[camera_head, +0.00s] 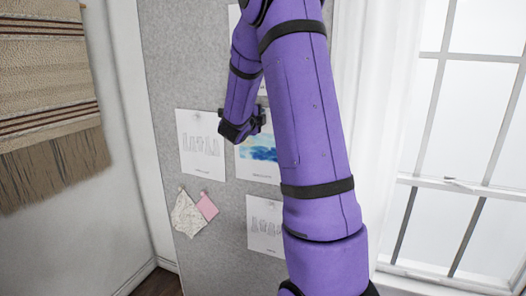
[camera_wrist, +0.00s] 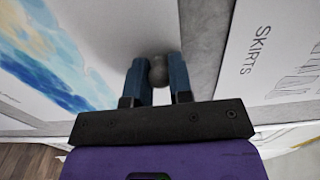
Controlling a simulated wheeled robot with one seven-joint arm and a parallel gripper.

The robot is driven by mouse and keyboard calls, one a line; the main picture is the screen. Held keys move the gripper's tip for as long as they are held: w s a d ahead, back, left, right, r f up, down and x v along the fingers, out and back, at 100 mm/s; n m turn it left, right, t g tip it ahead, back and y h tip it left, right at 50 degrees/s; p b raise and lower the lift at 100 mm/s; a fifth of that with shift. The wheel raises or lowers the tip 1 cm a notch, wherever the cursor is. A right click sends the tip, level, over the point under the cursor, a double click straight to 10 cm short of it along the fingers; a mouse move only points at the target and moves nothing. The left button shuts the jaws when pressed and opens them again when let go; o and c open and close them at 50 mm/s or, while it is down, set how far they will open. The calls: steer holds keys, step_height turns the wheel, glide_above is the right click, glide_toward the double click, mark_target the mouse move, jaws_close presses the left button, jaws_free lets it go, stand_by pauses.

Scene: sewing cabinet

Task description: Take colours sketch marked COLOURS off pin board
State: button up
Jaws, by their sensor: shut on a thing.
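The sketch with a blue watercolour wash (camera_head: 260,149) hangs flat on the grey pin board (camera_head: 178,60); its caption is too small to read. In the wrist view the blue and yellow wash sheet (camera_wrist: 50,62) fills the left side. A round grey pin head (camera_wrist: 158,70) sits at this sheet's edge. My gripper (camera_wrist: 158,78) is shut on the pin head, one blue-grey finger on each side. In the head view my gripper (camera_head: 243,125) is at the sketch's upper left corner, and my arm hides part of the sketch's right side.
A sheet marked SKIRTS (camera_wrist: 275,50) lies just right of my gripper in the wrist view. Other pinned sheets hang to the left (camera_head: 200,145) and below (camera_head: 264,222), with fabric swatches (camera_head: 188,213) lower left. A window (camera_head: 455,150) and white curtain (camera_head: 375,130) stand right.

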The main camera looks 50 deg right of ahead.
steer(key=shift+v, duration=1.55)
